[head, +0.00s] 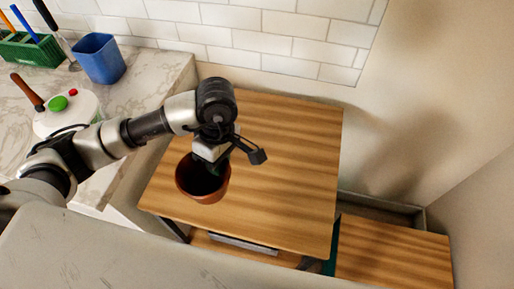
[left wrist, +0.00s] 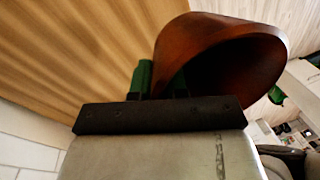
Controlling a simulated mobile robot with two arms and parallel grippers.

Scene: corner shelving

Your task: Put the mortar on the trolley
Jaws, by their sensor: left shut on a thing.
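The mortar (head: 203,183) is a reddish-brown, hollow cup with a dark inside. In the head view it is over the front left part of the trolley's wooden top (head: 290,150). My left gripper (head: 217,163) comes down from above and is shut on the mortar's wall at its right side. In the left wrist view the mortar (left wrist: 220,60) sits at the green fingers (left wrist: 160,82), with the wood grain behind it. I cannot tell whether its base touches the top. My right gripper is not in view.
A marble counter (head: 150,95) on the left holds a blue cup (head: 99,58), a green rack (head: 30,48) and a white round object (head: 70,115). A tiled wall stands behind. A lower wooden surface (head: 390,252) is at right. Most of the trolley top is clear.

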